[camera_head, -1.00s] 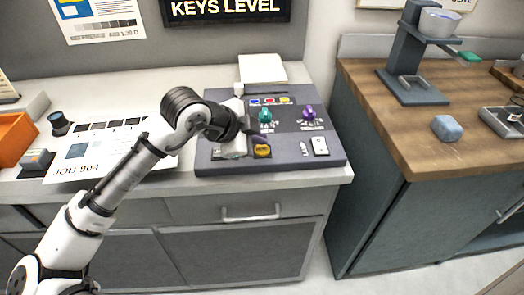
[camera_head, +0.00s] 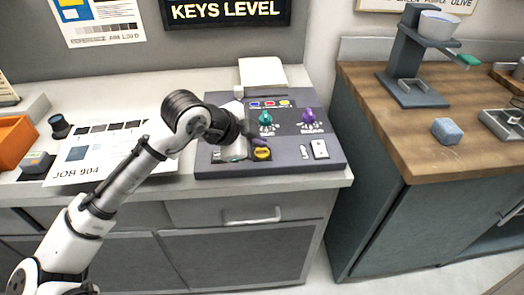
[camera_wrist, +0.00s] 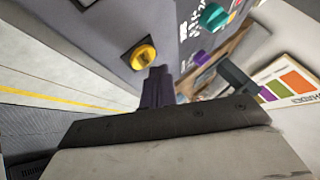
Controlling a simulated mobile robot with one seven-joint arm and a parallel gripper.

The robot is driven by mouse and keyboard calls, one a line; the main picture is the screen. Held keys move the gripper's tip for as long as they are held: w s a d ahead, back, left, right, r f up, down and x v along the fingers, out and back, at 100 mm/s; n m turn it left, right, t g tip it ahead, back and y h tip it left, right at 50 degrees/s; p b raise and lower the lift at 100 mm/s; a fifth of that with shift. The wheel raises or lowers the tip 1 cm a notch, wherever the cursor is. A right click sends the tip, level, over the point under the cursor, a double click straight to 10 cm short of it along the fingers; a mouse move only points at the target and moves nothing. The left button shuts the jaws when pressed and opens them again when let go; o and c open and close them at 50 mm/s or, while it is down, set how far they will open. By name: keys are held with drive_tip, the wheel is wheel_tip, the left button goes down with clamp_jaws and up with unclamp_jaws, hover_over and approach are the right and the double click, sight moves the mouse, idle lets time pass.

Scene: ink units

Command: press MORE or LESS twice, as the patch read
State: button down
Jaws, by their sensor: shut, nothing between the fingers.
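A dark control panel (camera_head: 285,165) lies on the white counter. A yellow round button (camera_head: 261,154) sits near its front edge; it also shows in the wrist view (camera_wrist: 143,56). I cannot read its label for certain. My gripper (camera_head: 262,141) is shut and empty, its fingertips just behind and above the yellow button in the head view. In the wrist view the dark fingers (camera_wrist: 157,80) appear just beside the button, apart from it. My arm hides the panel's left part, including most of whatever keys lie there.
A teal knob (camera_head: 265,118), a purple knob (camera_head: 309,117) and a light switch (camera_head: 320,149) stand on the panel. A white pad (camera_head: 262,72) lies behind it. A printed sheet (camera_head: 100,152) lies to the left. A blue block (camera_head: 445,130) is on the wooden counter.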

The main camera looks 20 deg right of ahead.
sight(258, 154)
drive_tip(key=shift+f, duration=0.1)
idle(0.7)
drive_tip(key=shift+f+b, duration=0.35)
drive_tip(key=shift+b, duration=0.05)
drive_tip(key=shift+f+b, duration=0.45)
drive_tip(key=shift+f, duration=0.05)
idle(0.6)
drive_tip(key=shift+r, duration=0.1)
drive_tip(key=shift+r+p, duration=0.7)
drive_tip(key=shift+r, duration=0.1)
drive_tip(key=shift+r+p, duration=1.9)
drive_tip(key=shift+r, duration=0.65)
idle(0.7)
